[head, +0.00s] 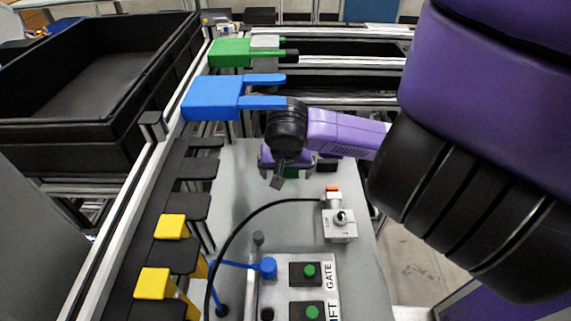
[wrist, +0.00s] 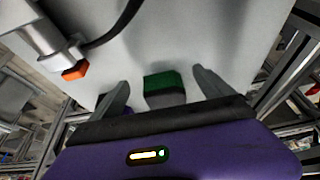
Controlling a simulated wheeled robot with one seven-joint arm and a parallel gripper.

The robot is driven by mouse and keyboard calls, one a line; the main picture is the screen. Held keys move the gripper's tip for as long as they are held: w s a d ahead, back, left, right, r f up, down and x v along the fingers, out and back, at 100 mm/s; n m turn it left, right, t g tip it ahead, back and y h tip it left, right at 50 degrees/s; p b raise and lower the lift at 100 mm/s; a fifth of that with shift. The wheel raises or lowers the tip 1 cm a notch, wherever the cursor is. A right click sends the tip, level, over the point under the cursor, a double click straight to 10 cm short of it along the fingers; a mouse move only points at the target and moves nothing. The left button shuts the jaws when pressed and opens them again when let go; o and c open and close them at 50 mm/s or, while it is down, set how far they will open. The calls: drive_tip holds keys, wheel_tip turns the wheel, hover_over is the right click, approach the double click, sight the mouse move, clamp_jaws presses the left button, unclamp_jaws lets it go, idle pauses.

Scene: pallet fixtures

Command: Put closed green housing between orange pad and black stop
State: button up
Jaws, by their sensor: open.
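The green housing (wrist: 162,82) lies on the grey table between my gripper's two spread fingers, with a gap on either side. In the head view only a small green part of it (head: 291,174) shows below my gripper (head: 287,165). My gripper (wrist: 160,78) is open; whether its fingertips are level with the housing is hard to tell. The orange pad (head: 332,188) is on the far end of a grey switch unit, to the right of the gripper; it also shows in the wrist view (wrist: 75,72). A black block (head: 327,165), likely the black stop, sits just beyond the pad.
A grey switch unit (head: 340,224) with a black cable stands right of the table's middle. Blue (head: 212,99) and green (head: 231,52) forked parts stand at the back left. The middle of the table is clear.

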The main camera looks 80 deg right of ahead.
sight(293, 174)
drive_tip(key=shift+w+d, duration=0.1)
drive_tip(key=shift+d, duration=0.85)
drive_tip(key=shift+d+r+p, duration=0.1)
drive_tip(key=shift+d+p, duration=0.5)
drive_tip(key=shift+d, duration=0.6)
drive_tip(key=shift+w+d+f, duration=0.15)
drive_tip(key=shift+d+f, duration=0.6)
drive_tip(key=shift+f, duration=0.15)
drive_tip(key=shift+d+f, duration=0.2)
drive_tip(key=shift+f, duration=0.45)
drive_tip(key=shift+c, duration=0.4)
drive_tip(key=c, duration=1.7)
drive_tip(key=shift+o, duration=0.2)
drive_tip(key=shift+r, duration=0.1)
